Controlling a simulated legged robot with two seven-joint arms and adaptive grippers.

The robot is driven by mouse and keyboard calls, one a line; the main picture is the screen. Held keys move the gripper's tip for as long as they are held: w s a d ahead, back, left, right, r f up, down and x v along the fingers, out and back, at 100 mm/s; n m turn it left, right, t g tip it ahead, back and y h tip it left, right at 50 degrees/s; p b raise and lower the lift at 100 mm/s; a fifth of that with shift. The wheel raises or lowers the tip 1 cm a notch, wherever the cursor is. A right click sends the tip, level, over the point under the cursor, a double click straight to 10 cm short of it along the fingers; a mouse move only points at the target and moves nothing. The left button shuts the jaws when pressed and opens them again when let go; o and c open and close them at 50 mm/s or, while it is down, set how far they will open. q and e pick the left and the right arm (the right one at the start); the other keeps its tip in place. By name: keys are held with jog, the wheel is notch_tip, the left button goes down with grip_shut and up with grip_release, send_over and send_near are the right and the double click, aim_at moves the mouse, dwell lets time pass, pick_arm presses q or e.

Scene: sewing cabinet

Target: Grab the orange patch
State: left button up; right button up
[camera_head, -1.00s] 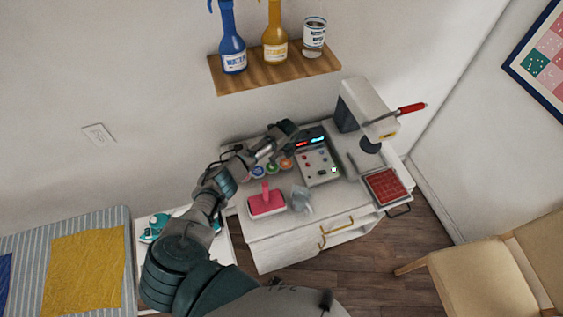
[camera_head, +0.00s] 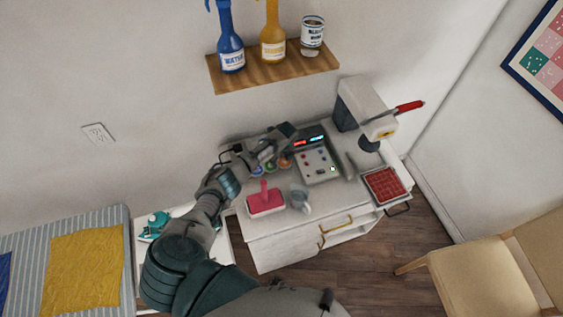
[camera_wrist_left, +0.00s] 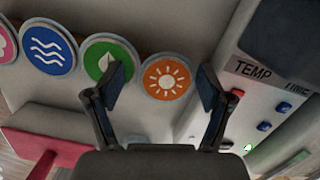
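The orange patch (camera_wrist_left: 167,77) is a round disc with a white sun symbol. In the left wrist view it stands between the two fingers of my left gripper (camera_wrist_left: 162,88), which are spread apart and appear not to touch it. In the head view the orange patch (camera_head: 285,161) shows small beneath my left gripper (camera_head: 287,136), beside the control box. A green patch with a leaf symbol (camera_wrist_left: 103,52) is just left of it, partly covered by the left finger. My right gripper is not in view.
A blue wave patch (camera_wrist_left: 46,46) sits further left in the row. The control box (camera_head: 317,160) stands close on the right. A pink-handled block (camera_head: 265,201) and a grey cup-like object (camera_head: 300,199) are in front. A press (camera_head: 360,110) stands behind right.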

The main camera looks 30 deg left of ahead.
aim_at(283, 161)
pick_arm(q)
jog(key=shift+d, duration=0.4)
jog(key=shift+c, duration=0.3)
jog(key=shift+w+d+r, duration=0.1)
jog(key=shift+d+r, duration=0.15)
jog(key=shift+d, duration=0.65)
jog(key=c, duration=0.5)
jog(key=shift+c, duration=0.2)
jog(key=shift+a, duration=0.55)
jog(key=shift+s+a+f, duration=0.15)
jog(key=shift+s+a, duration=0.05)
jog(key=shift+a, duration=0.05)
jog(key=shift+c, duration=0.8)
jog(key=shift+r, duration=0.2)
jog(key=shift+c, duration=0.2)
jog(key=shift+w+r, duration=0.2)
jog(key=shift+r, duration=1.05)
grip_shut()
notch_tip(283, 161, up, 8)
jog(key=shift+d+f, duration=0.2)
jog(key=shift+f, duration=0.05)
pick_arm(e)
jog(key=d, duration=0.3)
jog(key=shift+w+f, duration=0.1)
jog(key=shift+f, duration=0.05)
